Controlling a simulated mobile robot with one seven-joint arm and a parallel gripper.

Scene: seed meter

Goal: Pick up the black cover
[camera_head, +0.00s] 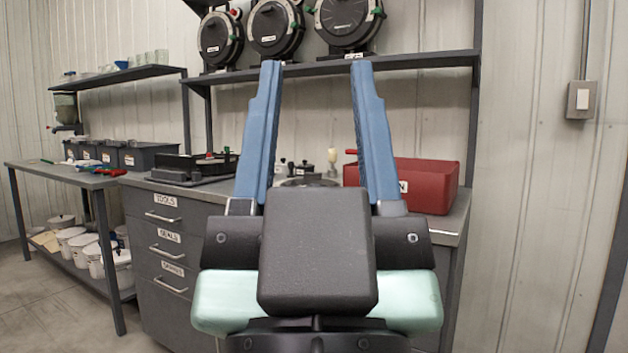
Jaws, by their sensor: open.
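My gripper (315,66) is open and empty, its two blue fingers spread wide and pointing up and away. Between the fingers, a low, dark round thing (305,181) lies on the grey counter, partly hidden by my gripper. It may be the black cover, but I cannot tell for sure. My gripper is in front of it and apart from it. Other round black units with clear fronts hang or stand on the shelf above, such as the right one (346,18).
A red bin (430,186) stands on the counter at right, partly behind the right finger. A black tray-like device (193,167) sits at left. A wall shelf (420,61) crosses above the counter. A side table (60,174) with grey bins stands further left.

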